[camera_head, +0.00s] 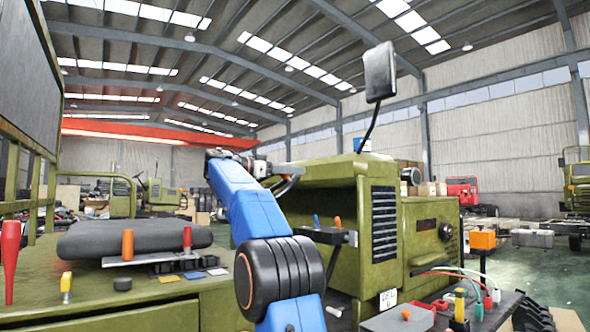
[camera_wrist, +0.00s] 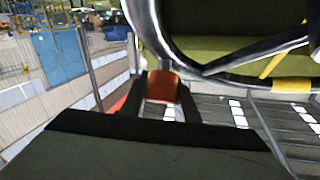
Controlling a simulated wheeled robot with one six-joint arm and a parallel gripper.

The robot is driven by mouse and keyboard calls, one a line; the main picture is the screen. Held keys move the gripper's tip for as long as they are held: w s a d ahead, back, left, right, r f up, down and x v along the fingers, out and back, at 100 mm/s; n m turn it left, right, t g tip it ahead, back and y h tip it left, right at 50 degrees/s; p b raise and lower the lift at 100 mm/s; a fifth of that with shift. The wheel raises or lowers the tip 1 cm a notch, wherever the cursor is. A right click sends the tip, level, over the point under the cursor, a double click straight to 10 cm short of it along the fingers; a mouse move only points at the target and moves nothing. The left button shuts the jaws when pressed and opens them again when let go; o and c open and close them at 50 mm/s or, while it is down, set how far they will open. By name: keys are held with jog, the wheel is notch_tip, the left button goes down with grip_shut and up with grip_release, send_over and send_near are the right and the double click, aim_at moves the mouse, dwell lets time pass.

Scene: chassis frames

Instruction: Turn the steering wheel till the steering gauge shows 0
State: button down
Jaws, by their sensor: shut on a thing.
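The steering wheel (camera_head: 291,180) shows in the head view as a small dark rim just past the end of my blue arm. In the wrist view its dark rim (camera_wrist: 183,60) curves across the top right, with a spoke and a yellow band. My gripper (camera_wrist: 163,98) is shut on an orange-brown knob (camera_wrist: 162,87) at the edge of the rim. How the knob joins the wheel is hard to make out. In the head view my gripper (camera_head: 268,168) is small and partly hidden by the arm. I cannot make out a steering gauge in either view.
A green vehicle body (camera_head: 335,270) stands ahead, with a mirror (camera_head: 380,72) on a thin stalk. Blue and orange-topped levers (camera_head: 338,222) stand near my arm. A black seat cushion (camera_head: 135,239) and a red lever (camera_head: 10,250) are at left. Open floor lies at far right.

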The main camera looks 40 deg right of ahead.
jog(key=shift+a, duration=0.1)
jog(key=c, duration=1.4)
grip_release()
jog(key=shift+a, duration=0.1)
jog(key=v, duration=1.7)
jog(key=shift+w, duration=0.25)
jog(key=shift+s, duration=0.1)
